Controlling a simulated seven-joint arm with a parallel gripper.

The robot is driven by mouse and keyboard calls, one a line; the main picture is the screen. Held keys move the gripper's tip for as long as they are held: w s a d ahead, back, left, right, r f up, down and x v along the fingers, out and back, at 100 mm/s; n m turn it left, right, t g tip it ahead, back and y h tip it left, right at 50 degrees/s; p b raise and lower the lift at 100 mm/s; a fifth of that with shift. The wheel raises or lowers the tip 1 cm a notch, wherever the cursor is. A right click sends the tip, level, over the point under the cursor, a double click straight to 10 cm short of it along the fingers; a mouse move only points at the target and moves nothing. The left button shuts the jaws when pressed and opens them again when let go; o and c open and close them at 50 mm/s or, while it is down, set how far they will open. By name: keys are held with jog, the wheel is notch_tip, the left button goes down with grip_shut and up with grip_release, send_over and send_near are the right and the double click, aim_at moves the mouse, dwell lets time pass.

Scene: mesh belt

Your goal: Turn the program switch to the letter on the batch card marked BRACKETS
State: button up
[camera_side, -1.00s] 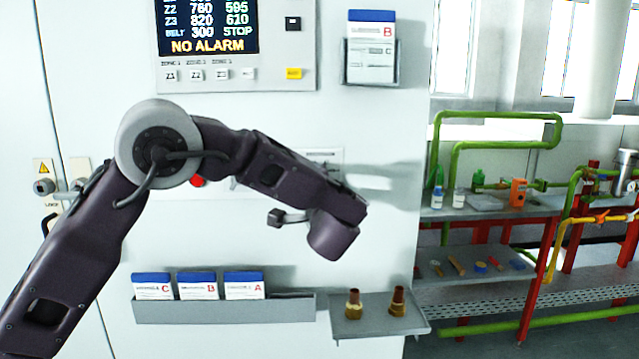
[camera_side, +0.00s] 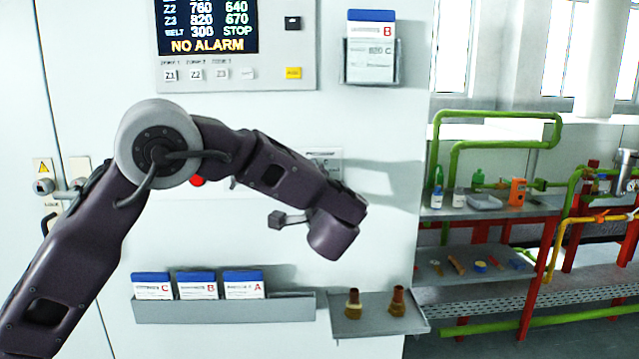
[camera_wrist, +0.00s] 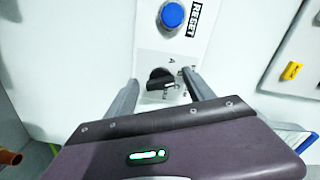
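The program switch (camera_wrist: 161,79) is a black knob on a pale plate in the wrist view. A letter A is printed above it; the other marks are too blurred to read. My gripper (camera_wrist: 160,77) is open, one finger on each side of the knob; I cannot tell whether they touch it. In the side view my arm hides the switch and the fingers. Batch cards C (camera_side: 152,286), B (camera_side: 197,285) and A (camera_side: 244,285) stand in the lower rack (camera_side: 225,308). Their titles are too small to read, so I cannot tell which says BRACKETS.
A blue button (camera_wrist: 172,15) labelled RESET sits above the switch. An upper holder (camera_side: 371,76) has a card with a red B. A control panel (camera_side: 235,75) shows NO ALARM. A small shelf (camera_side: 373,325) bears two brass fittings. A yellow button (camera_wrist: 291,71) lies right.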

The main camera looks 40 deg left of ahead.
jog(key=shift+d, duration=0.1)
jog(key=v, duration=0.7)
